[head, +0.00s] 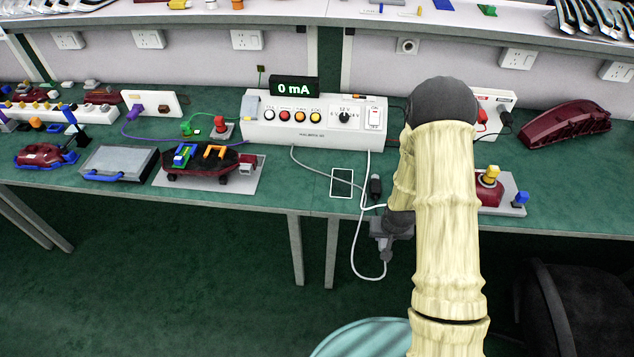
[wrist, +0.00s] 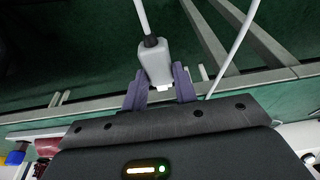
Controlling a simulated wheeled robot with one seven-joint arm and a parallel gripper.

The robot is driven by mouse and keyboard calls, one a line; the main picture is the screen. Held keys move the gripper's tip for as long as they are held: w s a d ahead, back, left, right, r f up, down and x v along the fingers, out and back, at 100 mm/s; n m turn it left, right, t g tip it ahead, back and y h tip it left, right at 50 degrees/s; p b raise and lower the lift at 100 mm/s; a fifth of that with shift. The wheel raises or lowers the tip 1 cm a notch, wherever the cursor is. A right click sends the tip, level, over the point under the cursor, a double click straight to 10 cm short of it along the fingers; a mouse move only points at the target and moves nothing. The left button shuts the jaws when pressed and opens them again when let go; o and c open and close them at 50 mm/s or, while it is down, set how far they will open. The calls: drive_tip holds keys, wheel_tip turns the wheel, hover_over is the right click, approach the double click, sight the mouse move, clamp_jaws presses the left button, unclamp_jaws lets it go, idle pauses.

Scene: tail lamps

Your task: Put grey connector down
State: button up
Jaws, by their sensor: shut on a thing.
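My gripper (wrist: 159,86) is shut on the grey connector (wrist: 155,62), with one purple-grey finger on each side in the wrist view. A dark sleeve and a pale cable leave the connector's far end, and its pale tip points back between the fingers. In the head view my gripper (head: 386,236) is low at the bench's front edge, partly behind my arm. The connector is hard to make out there. Its cable loops below the edge and back up to the green bench (head: 310,163).
A white power supply (head: 310,123) reading 0 mA stands behind the rectangle. A small black item (head: 376,187) lies close to its right. A dark red lamp (head: 208,166) on a grey plate stands left. A red block with a yellow top (head: 488,187) stands right.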

drive_tip(key=shift+a, duration=0.3)
